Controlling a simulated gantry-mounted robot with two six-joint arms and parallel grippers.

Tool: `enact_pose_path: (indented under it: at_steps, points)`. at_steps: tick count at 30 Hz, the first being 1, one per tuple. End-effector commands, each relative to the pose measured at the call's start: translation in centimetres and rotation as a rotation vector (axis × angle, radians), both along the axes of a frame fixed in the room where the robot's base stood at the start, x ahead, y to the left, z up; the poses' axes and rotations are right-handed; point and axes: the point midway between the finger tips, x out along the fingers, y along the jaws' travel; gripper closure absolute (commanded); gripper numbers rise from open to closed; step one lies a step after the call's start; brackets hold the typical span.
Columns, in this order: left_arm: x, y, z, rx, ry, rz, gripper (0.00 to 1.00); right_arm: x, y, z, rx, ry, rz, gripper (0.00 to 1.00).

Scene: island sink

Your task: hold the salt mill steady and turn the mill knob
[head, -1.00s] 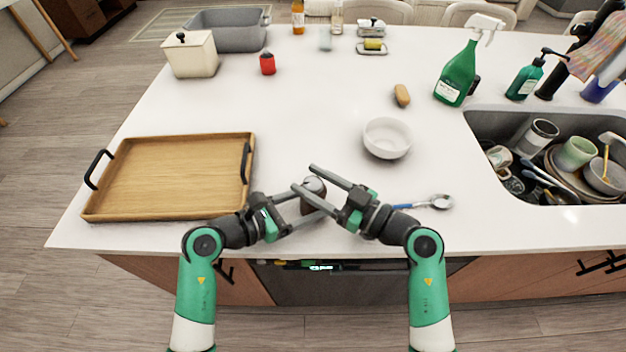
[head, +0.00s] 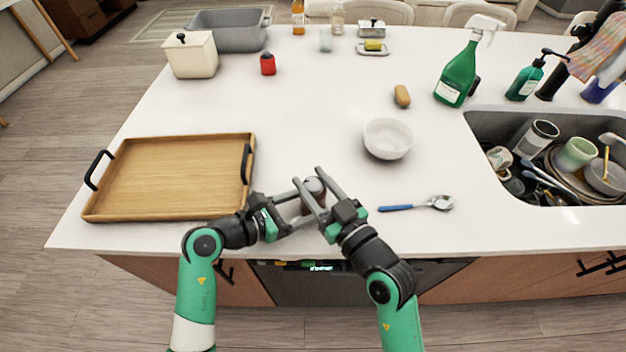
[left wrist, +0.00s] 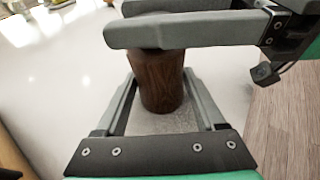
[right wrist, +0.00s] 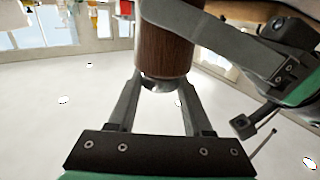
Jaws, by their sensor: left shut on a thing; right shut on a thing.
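The salt mill (head: 313,202) stands upright near the counter's front edge, a dark brown wooden cylinder with a silvery knob (head: 315,185) on top. My left gripper (head: 312,200) is shut on the mill's brown body, which also shows between its fingers in the left wrist view (left wrist: 160,82). My right gripper (head: 309,176) is above it, shut on the knob. In the right wrist view the metal knob (right wrist: 160,84) sits between the right fingers, with the brown body beside it. The fingers partly hide the mill in the head view.
A wooden tray (head: 180,208) with black handles lies to the left. A blue-handled spoon (head: 398,208) lies to the right, and a white bowl (head: 387,139) stands behind it. The sink (head: 490,128) full of dishes is further right. The middle of the counter is clear.

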Motion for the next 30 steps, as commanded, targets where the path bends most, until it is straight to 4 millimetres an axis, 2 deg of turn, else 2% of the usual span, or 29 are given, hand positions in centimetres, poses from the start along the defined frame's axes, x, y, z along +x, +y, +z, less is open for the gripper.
enact_pose_path:
  at_steps: [11,12,16,26,30]
  points:
    - [0.0,-0.1,0.0,-0.002,0.002,-0.001,0.6,0.0,0.0,-0.2,-0.002,0.003,-0.02,1.0]
    - [0.0,-0.1,0.0,-0.002,0.002,-0.001,0.6,0.0,0.0,-0.2,-0.003,0.003,-0.02,0.44]
    - [0.0,-0.1,0.0,-0.002,0.001,-0.002,0.6,0.0,0.0,-0.2,-0.002,0.002,-0.02,0.21]
    - [0.0,0.0,0.0,-0.001,0.001,-0.001,0.6,-0.1,-0.1,-0.1,-0.001,0.0,-0.02,0.19]
    - [0.0,0.0,0.0,-0.001,0.001,-0.001,0.6,-1.3,-0.9,-0.1,-0.002,-0.001,-0.021,0.19]
